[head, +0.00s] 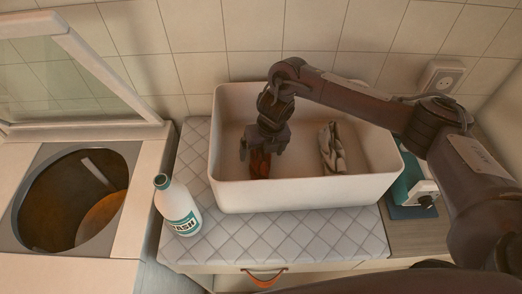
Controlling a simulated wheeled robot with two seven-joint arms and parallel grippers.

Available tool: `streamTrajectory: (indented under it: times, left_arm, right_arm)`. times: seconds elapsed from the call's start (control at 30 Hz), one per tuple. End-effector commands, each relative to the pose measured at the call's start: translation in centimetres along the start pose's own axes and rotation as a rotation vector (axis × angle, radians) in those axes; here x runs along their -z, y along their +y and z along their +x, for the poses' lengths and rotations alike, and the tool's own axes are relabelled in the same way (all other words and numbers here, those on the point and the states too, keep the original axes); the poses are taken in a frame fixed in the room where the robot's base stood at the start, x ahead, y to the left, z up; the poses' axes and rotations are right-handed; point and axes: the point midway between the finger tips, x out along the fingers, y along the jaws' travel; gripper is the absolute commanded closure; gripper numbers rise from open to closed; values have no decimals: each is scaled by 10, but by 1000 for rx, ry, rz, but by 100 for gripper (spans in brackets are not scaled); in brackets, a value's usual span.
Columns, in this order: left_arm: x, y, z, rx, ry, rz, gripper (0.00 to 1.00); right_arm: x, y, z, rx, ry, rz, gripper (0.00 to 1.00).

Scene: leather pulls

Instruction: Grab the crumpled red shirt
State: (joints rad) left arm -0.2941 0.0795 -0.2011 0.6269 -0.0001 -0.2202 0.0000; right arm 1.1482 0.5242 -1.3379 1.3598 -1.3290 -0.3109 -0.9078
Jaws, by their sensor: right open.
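The crumpled red shirt (260,164) lies in the white basin (305,196), left of its middle. My right gripper (261,150) points down into the basin, right over the red shirt, with its fingers open at the cloth. The gripper hides the upper part of the shirt, and I cannot tell whether the fingers touch it. A crumpled grey-white cloth (332,148) lies in the same basin to the right. My left gripper is not in view.
The basin's walls surround the gripper. A white bottle with a teal label (178,206) stands on the quilted mat (275,238) left of the basin. An open top-loading washer (78,200) with its lid (75,75) raised is at the left. A tiled wall runs behind.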

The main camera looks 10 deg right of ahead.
Motion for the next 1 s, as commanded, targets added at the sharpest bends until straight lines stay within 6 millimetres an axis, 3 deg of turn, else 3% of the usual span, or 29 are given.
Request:
streamTrajectory:
  times: [0.07,0.43,0.77,1.0]
  left_arm:
    - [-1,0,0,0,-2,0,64]
    - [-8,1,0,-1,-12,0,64]
    - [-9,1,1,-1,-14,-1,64]
    - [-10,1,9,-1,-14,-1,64]
  right_arm:
    - [0,0,0,0,0,0,13]
    - [0,0,0,0,0,0,60]
    - [-1,1,-4,-2,-2,0,61]
    - [-4,4,-30,-1,-6,-3,61]
